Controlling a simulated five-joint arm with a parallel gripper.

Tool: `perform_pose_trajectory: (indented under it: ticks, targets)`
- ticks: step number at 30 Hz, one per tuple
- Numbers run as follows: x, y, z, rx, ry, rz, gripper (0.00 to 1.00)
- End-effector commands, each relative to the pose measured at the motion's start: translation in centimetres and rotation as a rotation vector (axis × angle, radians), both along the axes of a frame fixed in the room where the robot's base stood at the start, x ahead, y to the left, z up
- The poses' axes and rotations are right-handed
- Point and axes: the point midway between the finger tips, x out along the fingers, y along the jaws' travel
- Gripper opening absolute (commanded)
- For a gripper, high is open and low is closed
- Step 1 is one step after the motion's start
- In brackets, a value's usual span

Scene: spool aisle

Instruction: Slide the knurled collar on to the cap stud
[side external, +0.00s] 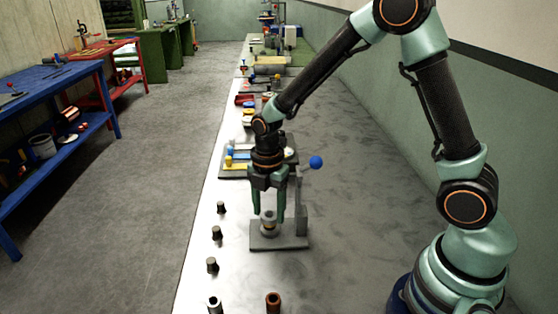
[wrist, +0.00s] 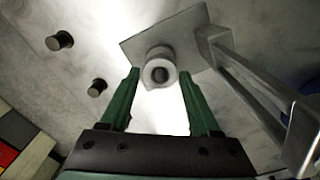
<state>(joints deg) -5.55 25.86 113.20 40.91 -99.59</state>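My gripper (side external: 268,211) points straight down over a grey base plate (side external: 291,243), its two green fingers apart. Between and just below the fingertips, a short upright stud (side external: 268,231) stands on the plate with a brownish-grey ring, which looks like the collar (side external: 268,219), around its upper part. In the wrist view, the ring (wrist: 160,72) shows end-on with a dark centre, between the fingertips, with a visible gap on each side. I cannot make out knurling, or how far the ring sits down the stud.
Several dark pegs (side external: 217,233) line the bench's left edge. A rust-coloured tube (side external: 273,302) stands in front. A tray of coloured blocks (side external: 234,172) lies behind.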

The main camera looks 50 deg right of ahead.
Motion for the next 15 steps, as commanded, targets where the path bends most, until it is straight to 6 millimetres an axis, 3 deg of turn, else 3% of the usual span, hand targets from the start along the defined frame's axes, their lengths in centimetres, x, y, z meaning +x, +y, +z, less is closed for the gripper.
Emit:
perform_pose_trajectory:
  ticks: [11, 15]
  targets:
    - [0.0, 0.0, 0.1, 0.000, 0.000, 0.000, 0.87]
    - [0.1, 0.0, 1.2, 0.000, -0.003, 0.000, 0.87]
